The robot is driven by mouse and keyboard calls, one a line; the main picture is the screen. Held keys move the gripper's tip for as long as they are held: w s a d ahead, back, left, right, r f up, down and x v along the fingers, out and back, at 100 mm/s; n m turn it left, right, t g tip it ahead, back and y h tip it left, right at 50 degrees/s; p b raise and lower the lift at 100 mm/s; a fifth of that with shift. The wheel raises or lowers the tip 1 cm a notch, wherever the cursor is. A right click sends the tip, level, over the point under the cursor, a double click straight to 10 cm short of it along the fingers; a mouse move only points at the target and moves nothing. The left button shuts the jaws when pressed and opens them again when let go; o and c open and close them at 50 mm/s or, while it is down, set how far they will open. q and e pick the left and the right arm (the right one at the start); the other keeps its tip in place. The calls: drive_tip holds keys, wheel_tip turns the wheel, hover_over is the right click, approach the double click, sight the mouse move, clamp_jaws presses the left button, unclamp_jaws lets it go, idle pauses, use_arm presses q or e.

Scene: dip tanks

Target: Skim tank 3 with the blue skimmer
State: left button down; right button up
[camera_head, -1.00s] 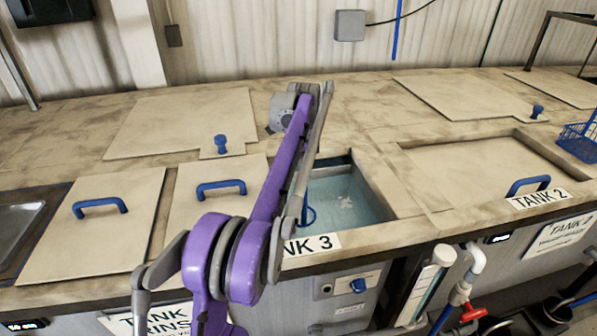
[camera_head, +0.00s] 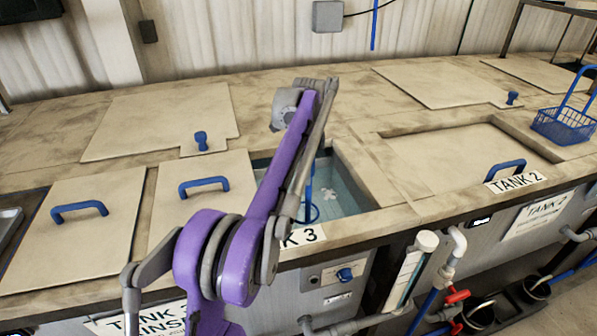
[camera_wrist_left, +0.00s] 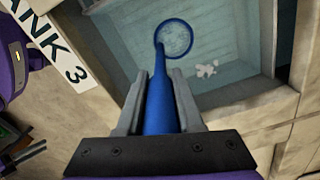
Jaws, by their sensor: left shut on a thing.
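Tank 3 (camera_head: 352,203) stands open with pale blue liquid in it, its label (camera_head: 302,237) partly behind my purple arm. A white clump of scum (camera_head: 329,194) lies in the liquid, and it also shows in the left wrist view (camera_wrist_left: 207,70). The blue skimmer (camera_wrist_left: 160,100) has a round ring head, which is over or in the tank; I cannot tell how deep. Its ring shows beside my arm in the head view (camera_head: 309,212). The scum is outside the ring, to its right. My left gripper (camera_wrist_left: 158,76) is shut on the skimmer handle.
Flat lids with blue handles cover the rinse tank (camera_head: 202,196) and its left neighbour (camera_head: 75,235). Tank 2's lid (camera_head: 465,158) is on. A blue basket (camera_head: 565,128) stands at the right. A loose lid (camera_head: 155,120) lies behind tank 3's left side.

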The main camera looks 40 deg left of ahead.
use_arm(q)
drive_tip(key=shift+w+d+p, duration=0.5)
drive_tip(key=shift+w+d, duration=2.15)
drive_tip(key=shift+w, duration=0.55)
drive_tip(key=s+a+b, duration=0.3)
drive_tip(key=s+a, duration=0.1)
drive_tip(key=s, duration=1.2)
drive_tip(key=shift+a, duration=0.2)
use_arm(e)
drive_tip(key=s+f, duration=0.2)
drive_tip(key=f, duration=0.1)
drive_tip(key=shift+f, duration=0.2)
use_arm(q)
drive_tip(key=shift+w+r, duration=0.15)
use_arm(e)
drive_tip(key=shift+w, duration=0.15)
